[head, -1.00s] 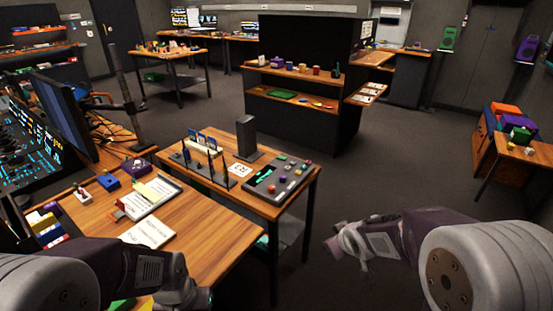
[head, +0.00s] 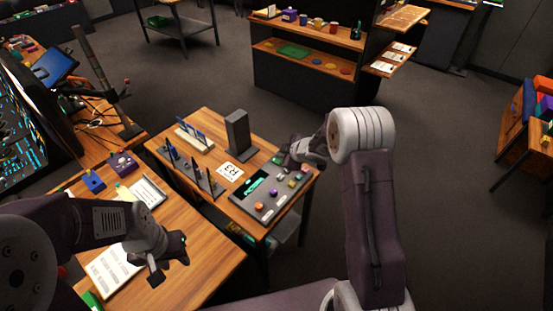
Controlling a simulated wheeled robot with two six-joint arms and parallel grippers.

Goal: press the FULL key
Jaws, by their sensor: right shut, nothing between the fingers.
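The grey trackball panel (head: 266,214) lies on the small wooden table, with a teal lit display (head: 254,187) and several coloured keys and knobs. The key labels are too small to read, so I cannot tell which is the FULL key. My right gripper (head: 287,162) is shut and empty at the panel's far end, covering part of it; contact with a key cannot be made out. My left gripper (head: 170,264) is over the near desk, apart from the panel; its jaw state is unclear.
A dark upright block (head: 238,133) stands behind the panel, beside a white card marked R3 (head: 230,172). A rack with blue upright pieces (head: 192,160) is to the left. Papers (head: 115,269) lie on the near desk.

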